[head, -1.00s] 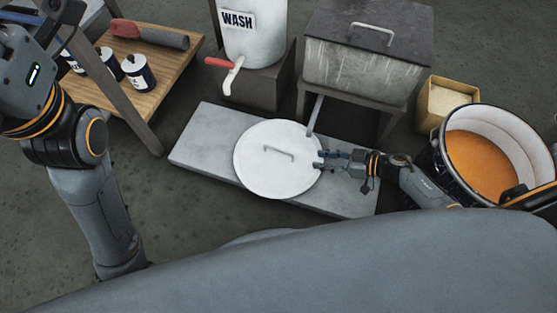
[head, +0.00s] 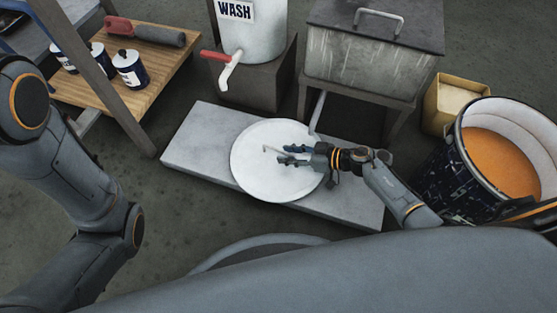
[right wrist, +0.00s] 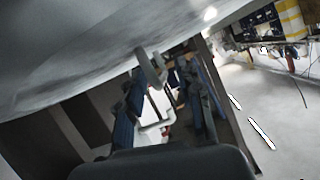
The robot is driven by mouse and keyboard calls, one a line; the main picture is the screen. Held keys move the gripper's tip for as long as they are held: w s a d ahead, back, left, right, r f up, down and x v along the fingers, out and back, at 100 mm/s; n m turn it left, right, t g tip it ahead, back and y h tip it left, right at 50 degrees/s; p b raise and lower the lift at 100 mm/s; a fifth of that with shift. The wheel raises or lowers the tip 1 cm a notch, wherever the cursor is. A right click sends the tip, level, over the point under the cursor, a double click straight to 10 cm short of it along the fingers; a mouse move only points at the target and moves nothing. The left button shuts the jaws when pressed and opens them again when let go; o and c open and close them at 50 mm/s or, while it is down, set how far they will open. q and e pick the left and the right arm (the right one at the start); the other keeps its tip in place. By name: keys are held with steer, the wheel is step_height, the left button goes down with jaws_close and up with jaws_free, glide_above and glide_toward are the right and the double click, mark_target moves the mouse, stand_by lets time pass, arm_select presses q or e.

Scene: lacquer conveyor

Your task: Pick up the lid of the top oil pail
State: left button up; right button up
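A round white lid (head: 262,183) with a bar handle (head: 270,149) lies over the pale grey slab (head: 192,145) in the head view. Whatever is under the lid is hidden. My right gripper (head: 281,154) is over the lid, with its fingers pointing left at the handle. In the right wrist view the handle (right wrist: 150,72) shows between the spread fingers (right wrist: 165,98). The gripper is open there, and I cannot tell whether a finger touches the handle. My left arm is at the left edge of the head view, but its gripper is out of frame.
A white wash container (head: 260,35) with a red-handled tap and a grey lidded tank (head: 365,62) stand behind the slab. A drum of orange liquid (head: 505,165) and a yellow box (head: 447,103) are at right. A wooden shelf (head: 172,62) with small cans is at left.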

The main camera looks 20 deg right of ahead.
steer(key=shift+w+a, duration=0.1)
steer(key=shift+w, duration=0.05)
jaws_close()
stand_by(0.4)
